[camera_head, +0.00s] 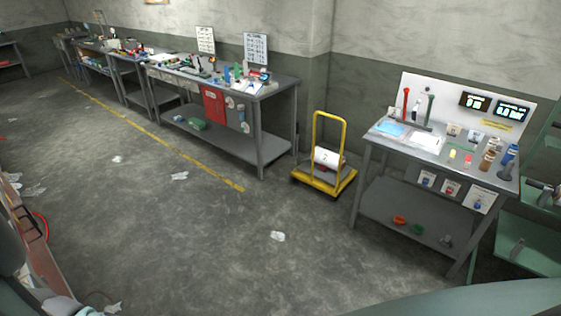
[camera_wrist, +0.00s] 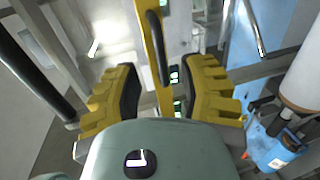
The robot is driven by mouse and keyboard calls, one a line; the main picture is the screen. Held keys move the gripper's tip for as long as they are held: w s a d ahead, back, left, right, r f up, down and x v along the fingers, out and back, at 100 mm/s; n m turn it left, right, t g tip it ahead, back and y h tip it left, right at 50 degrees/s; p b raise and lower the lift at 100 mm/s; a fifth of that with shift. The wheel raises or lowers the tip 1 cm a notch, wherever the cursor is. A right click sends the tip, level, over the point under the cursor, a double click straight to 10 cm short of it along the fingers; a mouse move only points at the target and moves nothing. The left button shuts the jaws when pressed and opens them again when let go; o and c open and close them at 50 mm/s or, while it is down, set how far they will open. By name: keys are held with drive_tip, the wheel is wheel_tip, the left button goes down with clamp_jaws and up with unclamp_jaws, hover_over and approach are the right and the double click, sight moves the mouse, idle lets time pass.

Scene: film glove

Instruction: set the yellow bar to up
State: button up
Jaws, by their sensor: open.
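In the wrist view my gripper (camera_wrist: 160,78) is open. Its two yellow ribbed fingers with dark pads stand on either side of a yellow bar (camera_wrist: 150,24). The bar runs from the top edge down into the gap between the fingers, with a dark strip along part of it. I see space between it and both pads, but cannot tell the depth. The bar's lower end is hidden behind the gripper body. My gripper is not clearly visible in the head view, and I cannot make out this bar there.
A grey workbench (camera_head: 412,203) and a yellow trolley (camera_head: 322,182) stand at the right in the head view. Long benches line the back wall. The middle floor (camera_head: 200,240) is mostly clear, with paper scraps. A blue container (camera_wrist: 280,153) is right of my gripper.

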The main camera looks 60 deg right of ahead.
drive_tip(key=p+x, duration=0.2)
drive_tip(key=x, duration=0.3)
drive_tip(key=shift+r, duration=0.1)
drive_tip(key=shift+a, duration=0.2)
drive_tip(key=shift+o, duration=0.2)
drive_tip(key=shift+w, duration=0.1)
clamp_jaws()
